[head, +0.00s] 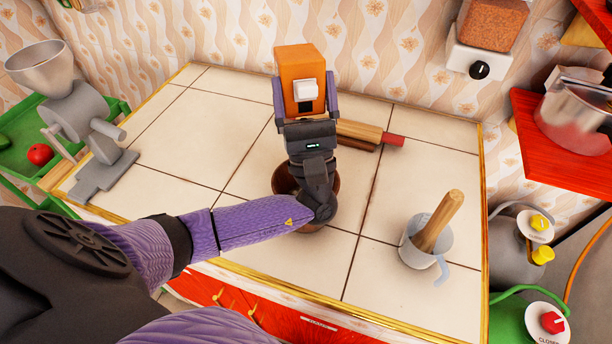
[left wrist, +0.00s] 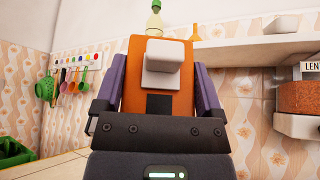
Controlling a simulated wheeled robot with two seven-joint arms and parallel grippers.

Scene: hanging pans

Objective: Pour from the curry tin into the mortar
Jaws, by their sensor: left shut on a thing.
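The curry tin (head: 290,62) is an orange box with a white block and a black patch on its face. It looks upright above the counter. My left gripper (head: 306,88) is shut on it, one purple finger on each side; the left wrist view shows the orange tin (left wrist: 178,80) between the fingers. A brown bowl (head: 283,181) stands on the tiles, largely hidden behind my left wrist. A pale cup (head: 412,254) with a handle stands at the right, holding a thick wooden pestle-like rod (head: 439,220). I cannot tell for certain which is the mortar. My right gripper is out of view.
A wooden rolling pin (head: 365,132) with a red end lies behind my gripper. A grey grinder (head: 80,110) stands at the left. The tiled counter (head: 425,155) is clear between rolling pin and cup. A red shelf with a steel pot (head: 575,110) is at the right.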

